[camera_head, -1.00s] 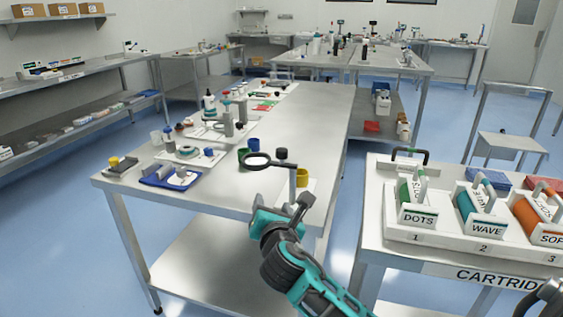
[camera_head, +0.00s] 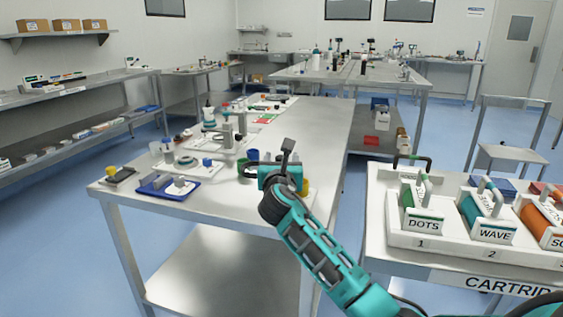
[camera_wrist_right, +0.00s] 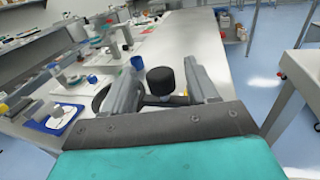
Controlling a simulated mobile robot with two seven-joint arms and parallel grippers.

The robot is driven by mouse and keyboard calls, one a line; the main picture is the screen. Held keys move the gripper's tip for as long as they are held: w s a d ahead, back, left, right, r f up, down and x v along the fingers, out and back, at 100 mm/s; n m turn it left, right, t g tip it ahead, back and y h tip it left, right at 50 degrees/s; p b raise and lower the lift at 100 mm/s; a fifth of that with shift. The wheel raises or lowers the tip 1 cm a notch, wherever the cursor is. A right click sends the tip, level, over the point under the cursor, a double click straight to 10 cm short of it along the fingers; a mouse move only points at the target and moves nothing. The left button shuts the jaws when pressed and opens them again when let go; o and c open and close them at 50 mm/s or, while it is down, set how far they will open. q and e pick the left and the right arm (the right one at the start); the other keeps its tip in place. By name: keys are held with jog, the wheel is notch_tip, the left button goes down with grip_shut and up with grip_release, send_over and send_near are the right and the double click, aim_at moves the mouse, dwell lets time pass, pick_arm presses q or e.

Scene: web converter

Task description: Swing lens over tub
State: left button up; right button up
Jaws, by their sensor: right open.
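In the right wrist view, the lens is a black ring (camera_wrist_right: 97,98) on a dark swing arm, partly hidden behind my left-hand finger. A black knob (camera_wrist_right: 161,80) stands upright by the arm. My right gripper (camera_wrist_right: 163,88) is open, its fingers on either side of the knob; contact cannot be told. In the head view, my right gripper (camera_head: 275,165) hides most of the lens and its post at the table's right side. A yellow tub (camera_head: 304,186) shows partly behind the gripper, and a dark green tub (camera_head: 242,169) stands left of it. My left gripper is out of view.
The steel table (camera_head: 222,220) has bare room at its front. A blue tray (camera_head: 165,188), a blue cup (camera_head: 252,154) and several small stations stand along its left side. A cartridge rack (camera_head: 420,236) stands on a separate table at the right, beside my arm.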

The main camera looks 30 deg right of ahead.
jog(key=shift+x, duration=0.9)
grip_shut()
